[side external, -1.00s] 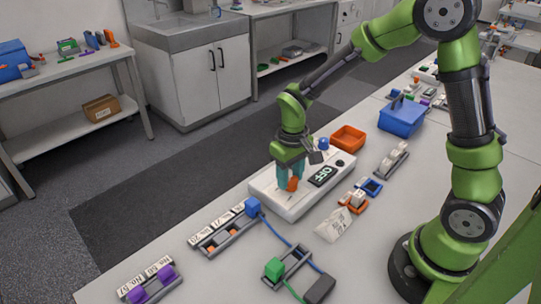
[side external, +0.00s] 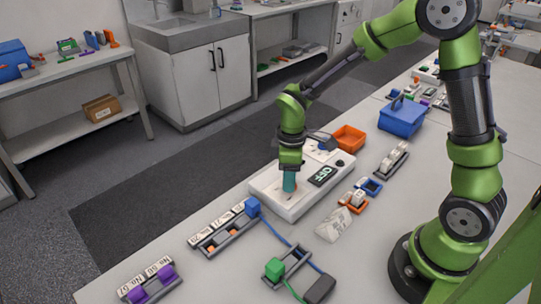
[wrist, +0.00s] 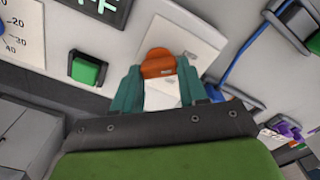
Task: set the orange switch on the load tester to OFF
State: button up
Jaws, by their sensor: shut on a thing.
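The load tester (side external: 290,207) is a long white box lying on the bench in the side view. Its dark display (side external: 322,176) shows pale letters that read OFF; part of the display also shows in the wrist view (wrist: 98,8). My gripper (side external: 289,184) points down over the near-left end of the tester, its teal fingers lined up edge-on there. In the wrist view the orange switch (wrist: 158,63) sits between the two fingertips, and my gripper (wrist: 158,85) is shut on it. The switch is mostly hidden by the fingers in the side view.
A green button (wrist: 87,71) and a printed scale (wrist: 22,30) are on the tester near my gripper. An orange bin (side external: 348,138) and a blue box (side external: 402,118) stand behind it.

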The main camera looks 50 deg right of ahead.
jog(key=shift+r+n, duration=0.1)
jog(key=shift+n, duration=0.2)
jog(key=o, duration=1.1)
jog(key=shift+c, duration=0.2)
notch_tip(320, 180, up, 17)
jog(key=s+r+m+t+y, duration=0.2)
jog(key=s+m+t, duration=0.5)
jog(key=s+m, duration=0.5)
jog(key=shift+s+d, duration=0.15)
jog(key=shift+s, duration=0.25)
